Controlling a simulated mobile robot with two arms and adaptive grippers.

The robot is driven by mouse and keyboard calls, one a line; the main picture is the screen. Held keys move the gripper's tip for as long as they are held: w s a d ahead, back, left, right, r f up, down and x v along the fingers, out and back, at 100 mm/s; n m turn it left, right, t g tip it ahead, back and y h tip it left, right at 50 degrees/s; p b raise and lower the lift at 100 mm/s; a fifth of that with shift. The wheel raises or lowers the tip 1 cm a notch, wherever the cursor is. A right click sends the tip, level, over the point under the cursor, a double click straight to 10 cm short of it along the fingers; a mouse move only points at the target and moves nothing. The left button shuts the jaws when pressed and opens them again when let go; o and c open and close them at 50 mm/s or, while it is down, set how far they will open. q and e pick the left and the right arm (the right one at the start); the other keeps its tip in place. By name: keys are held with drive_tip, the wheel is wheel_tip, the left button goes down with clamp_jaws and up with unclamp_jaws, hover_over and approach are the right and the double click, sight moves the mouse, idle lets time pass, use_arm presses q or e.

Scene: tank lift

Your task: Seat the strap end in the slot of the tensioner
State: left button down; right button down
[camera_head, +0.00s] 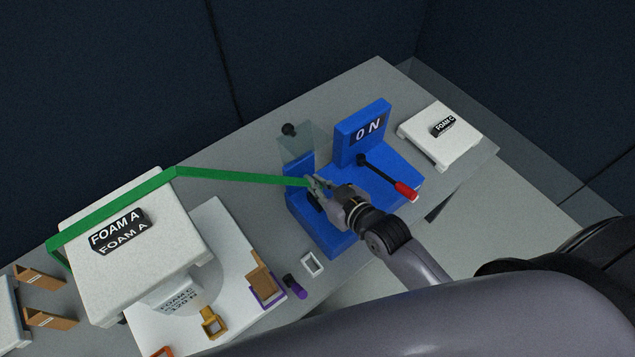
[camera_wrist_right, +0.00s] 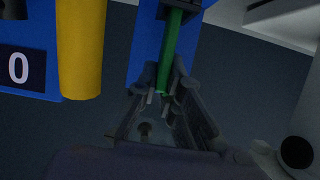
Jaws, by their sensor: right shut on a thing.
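The green strap (camera_head: 230,177) runs over the large white block labelled FOAM A (camera_head: 150,217), bends at a peak, then stretches right to my right gripper (camera_head: 313,183). My right gripper is shut on the strap near its end, over the left part of the blue tensioner (camera_head: 340,240). The wrist view shows the strap (camera_wrist_right: 170,52) between the fingers (camera_wrist_right: 162,98), with blue behind it. The tensioner carries an ON sign (camera_head: 368,130) and a black lever with a red handle (camera_head: 406,190). The gripper hides the slot, so I cannot tell whether the strap end is in it. My left gripper is not in view.
A white block labelled FOAM C (camera_head: 442,134) lies right of the tensioner. A white board (camera_head: 232,240) with brown, yellow and purple pieces lies at front left. A small white frame (camera_head: 312,264) sits close to the tensioner. A yellow cylinder (camera_wrist_right: 82,50) shows in the wrist view.

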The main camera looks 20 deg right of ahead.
drive_tip(key=shift+f, duration=0.1)
drive_tip(key=c, duration=1.8)
unclamp_jaws()
drive_tip(key=shift+o, duration=0.2)
drive_tip(key=shift+r, duration=0.2)
drive_tip(key=v, duration=1.2)
drive_tip(key=shift+s+f, duration=0.1)
drive_tip(key=shift+f, duration=0.05)
